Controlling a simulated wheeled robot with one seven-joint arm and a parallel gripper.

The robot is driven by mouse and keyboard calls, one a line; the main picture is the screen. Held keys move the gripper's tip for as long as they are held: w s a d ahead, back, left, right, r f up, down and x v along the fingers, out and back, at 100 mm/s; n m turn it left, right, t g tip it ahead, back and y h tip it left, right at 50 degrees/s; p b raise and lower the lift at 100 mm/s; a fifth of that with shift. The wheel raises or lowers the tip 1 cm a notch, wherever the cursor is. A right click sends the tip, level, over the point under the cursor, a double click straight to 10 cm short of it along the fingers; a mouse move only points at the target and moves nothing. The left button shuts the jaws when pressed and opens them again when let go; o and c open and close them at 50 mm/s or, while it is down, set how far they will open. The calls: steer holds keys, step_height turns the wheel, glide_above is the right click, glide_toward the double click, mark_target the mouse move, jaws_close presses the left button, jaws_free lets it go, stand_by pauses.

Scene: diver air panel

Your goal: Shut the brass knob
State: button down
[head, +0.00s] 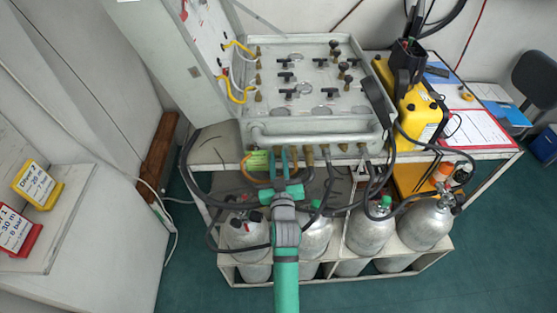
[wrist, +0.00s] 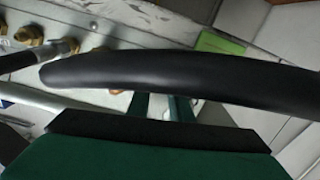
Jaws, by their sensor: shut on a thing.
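The grey air panel (head: 262,133) stands on the bench, with a row of brass fittings (head: 325,150) along its front side. My gripper (head: 283,157) is at the left part of this front side, its two green fingers shut on what appears to be the brass knob. The fingers and a hose hide the knob, so how far it is turned cannot be told. In the wrist view, the green fingers (wrist: 163,106) show partly behind a thick black hose (wrist: 180,78). Brass fittings (wrist: 72,45) show at upper left there.
A green tag (head: 257,161) and an orange hose hang just left of my gripper. Several silver cylinders (head: 371,236) stand in a rack below, with black hoses around them. The open panel lid (head: 168,45) rises at left. A yellow case (head: 418,115) stands at right.

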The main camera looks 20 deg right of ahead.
steer(key=m, duration=0.5)
steer(key=shift+m, duration=0.4)
steer(key=m, duration=0.5)
steer(key=shift+f, duration=0.1)
steer(key=shift+m, duration=0.3)
steer(key=c, duration=1.9)
jaws_free()
steer(key=shift+o, duration=0.2)
steer(key=v, duration=1.1)
